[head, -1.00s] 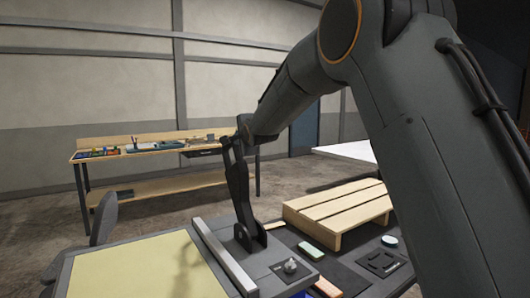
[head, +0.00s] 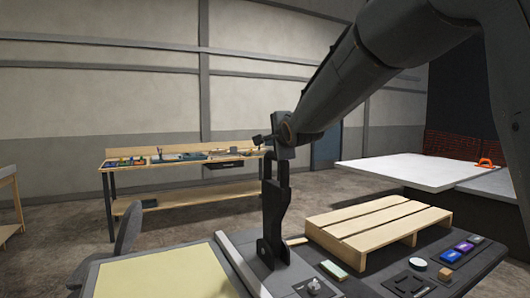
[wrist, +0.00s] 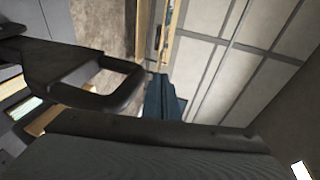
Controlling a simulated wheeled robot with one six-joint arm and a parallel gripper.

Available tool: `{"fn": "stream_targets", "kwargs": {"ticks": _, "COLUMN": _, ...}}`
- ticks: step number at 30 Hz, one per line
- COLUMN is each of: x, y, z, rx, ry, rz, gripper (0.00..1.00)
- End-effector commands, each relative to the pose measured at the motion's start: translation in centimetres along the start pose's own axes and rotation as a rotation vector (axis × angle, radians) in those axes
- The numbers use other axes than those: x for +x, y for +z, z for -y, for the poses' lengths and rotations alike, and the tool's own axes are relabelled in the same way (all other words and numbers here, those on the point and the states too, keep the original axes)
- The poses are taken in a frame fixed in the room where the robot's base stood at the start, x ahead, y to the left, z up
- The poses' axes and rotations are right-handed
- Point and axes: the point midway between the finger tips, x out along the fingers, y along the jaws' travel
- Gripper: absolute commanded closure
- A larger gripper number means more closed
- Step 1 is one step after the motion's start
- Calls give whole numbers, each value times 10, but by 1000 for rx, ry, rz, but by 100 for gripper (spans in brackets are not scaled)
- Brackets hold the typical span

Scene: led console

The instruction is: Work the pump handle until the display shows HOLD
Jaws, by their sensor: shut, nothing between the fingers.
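The black pump handle (head: 274,208) stands nearly upright on its dark pivot base (head: 272,252) at the console's left part. Its looped grip (wrist: 130,82) shows in the wrist view, with an open gap inside it. My gripper (head: 284,150) is shut and empty at the top of the handle; whether it touches the grip I cannot tell. Its fingertips are not clear in either view.
A wooden pallet (head: 378,228) lies just right of the handle. A pale yellow panel (head: 160,275) is at front left, beside a light rail (head: 240,265). A knob (head: 314,286) and a green block (head: 333,270) lie near the handle. A workbench (head: 185,162) stands behind.

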Motion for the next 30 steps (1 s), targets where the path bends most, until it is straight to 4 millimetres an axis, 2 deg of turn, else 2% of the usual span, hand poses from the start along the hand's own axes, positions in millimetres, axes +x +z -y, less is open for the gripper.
{"fn": "stream_targets", "kwargs": {"ticks": 3, "x": -16, "y": 1, "z": 4, "rx": -1, "ry": 0, "rz": 1, "gripper": 100}}
{"fn": "stream_targets", "kwargs": {"ticks": 9, "x": -32, "y": 2, "z": 9, "rx": -1, "ry": 2, "rz": 2, "gripper": 100}}
{"fn": "stream_targets", "kwargs": {"ticks": 30, "x": -35, "y": 2, "z": 9, "rx": -1, "ry": 3, "rz": 3, "gripper": 100}}
